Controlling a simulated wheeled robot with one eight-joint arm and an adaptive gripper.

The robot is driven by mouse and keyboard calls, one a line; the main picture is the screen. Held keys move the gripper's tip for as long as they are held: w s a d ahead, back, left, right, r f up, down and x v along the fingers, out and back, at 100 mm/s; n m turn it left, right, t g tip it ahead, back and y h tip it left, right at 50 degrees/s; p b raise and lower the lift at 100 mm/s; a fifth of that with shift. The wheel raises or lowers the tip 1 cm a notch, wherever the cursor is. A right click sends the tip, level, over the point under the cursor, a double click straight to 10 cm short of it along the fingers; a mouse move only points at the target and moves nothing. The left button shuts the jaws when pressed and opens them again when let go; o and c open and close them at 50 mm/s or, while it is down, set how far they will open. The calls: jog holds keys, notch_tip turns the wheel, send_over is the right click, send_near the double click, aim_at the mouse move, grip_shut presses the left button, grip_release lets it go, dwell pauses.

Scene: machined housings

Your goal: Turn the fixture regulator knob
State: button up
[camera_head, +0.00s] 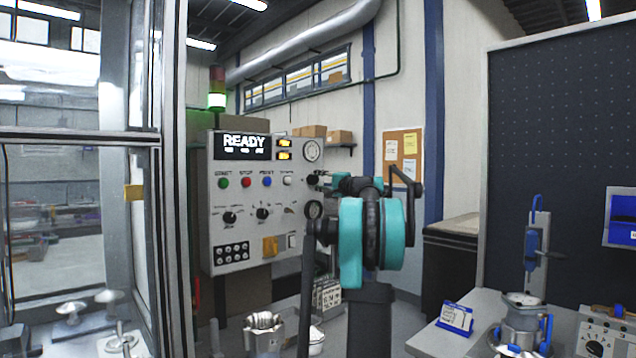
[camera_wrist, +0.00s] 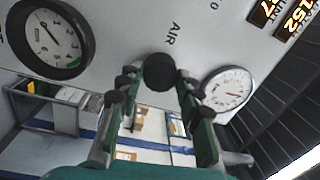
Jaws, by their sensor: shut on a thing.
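The regulator knob (camera_wrist: 160,72) is a round black knob beside the word "AIR" on the pale control panel (camera_head: 232,262). In the wrist view it sits between two round white gauges. My gripper (camera_wrist: 158,82) is shut on it, with one green and black finger on each side. In the head view the black knob (camera_head: 313,179) is at the panel's right edge, with my gripper (camera_head: 324,181) reaching it from the right. My teal and black arm hides part of the panel's lower right. Any pointer mark on the knob cannot be made out.
One gauge (camera_head: 311,150) is above the knob and another (camera_head: 314,210) is below it. The panel also has a lit "READY" display (camera_head: 243,147), coloured buttons and two black selector knobs. A framed glass enclosure (camera_head: 145,200) stands left. A workbench (camera_head: 440,340) with parts is at right.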

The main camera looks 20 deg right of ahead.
jog(key=m, duration=0.7)
jog(key=shift+h, duration=0.3)
jog(key=m, duration=0.6)
jog(key=shift+s+a+m+h, duration=0.1)
jog(key=shift+m+h, duration=0.3)
jog(key=shift+m, duration=0.3)
jog(key=o, duration=1.2)
jog(key=shift+c, duration=0.2)
jog(key=v, duration=1.2)
